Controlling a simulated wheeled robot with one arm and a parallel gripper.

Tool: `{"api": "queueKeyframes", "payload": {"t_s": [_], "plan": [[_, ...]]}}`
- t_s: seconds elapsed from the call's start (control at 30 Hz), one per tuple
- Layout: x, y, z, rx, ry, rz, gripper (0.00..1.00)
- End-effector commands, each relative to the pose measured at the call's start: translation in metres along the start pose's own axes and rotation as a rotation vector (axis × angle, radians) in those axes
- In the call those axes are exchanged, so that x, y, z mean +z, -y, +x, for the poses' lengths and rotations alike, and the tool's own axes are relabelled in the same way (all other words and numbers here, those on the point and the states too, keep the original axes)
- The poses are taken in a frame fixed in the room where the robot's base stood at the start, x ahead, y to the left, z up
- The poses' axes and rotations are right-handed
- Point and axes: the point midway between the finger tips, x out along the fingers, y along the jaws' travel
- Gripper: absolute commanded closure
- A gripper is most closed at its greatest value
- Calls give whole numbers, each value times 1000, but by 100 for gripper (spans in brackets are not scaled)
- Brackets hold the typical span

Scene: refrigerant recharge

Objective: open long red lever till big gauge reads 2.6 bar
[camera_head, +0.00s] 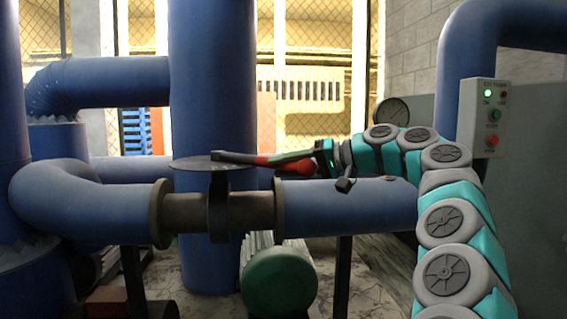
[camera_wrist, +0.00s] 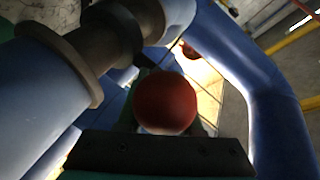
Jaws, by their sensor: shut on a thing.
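The long red lever (camera_head: 265,160) lies almost level over the pipe valve in the head view, its dark end to the left above a flat round plate (camera_head: 190,163). My gripper (camera_head: 302,161) is shut on the lever's red right end. In the wrist view the lever's red rounded end (camera_wrist: 165,103) shows close up, beyond a dark jaw plate of my gripper (camera_wrist: 155,150). The big gauge (camera_head: 392,111) stands behind my arm, its lower part hidden. Its needle and numbers are too small to read.
The blue pipe (camera_head: 345,205) with its flanged valve body (camera_head: 190,213) runs just under my gripper. A thick upright pipe (camera_head: 212,80) stands behind the lever. A control box (camera_head: 483,115) with a lit green lamp is at the right. A green cylinder (camera_head: 279,280) is below.

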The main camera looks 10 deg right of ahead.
Motion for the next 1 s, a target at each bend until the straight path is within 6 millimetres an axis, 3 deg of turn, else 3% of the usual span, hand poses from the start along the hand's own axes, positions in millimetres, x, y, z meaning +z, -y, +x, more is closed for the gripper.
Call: {"api": "queueKeyframes", "payload": {"t_s": [0.3,0.33,0.57,1.0], "plan": [[0,0,1,1,-1,0,100],[0,0,1,1,-1,0,62],[0,0,0,0,-1,0,36],[-1,0,-10,0,-2,0,36]]}}
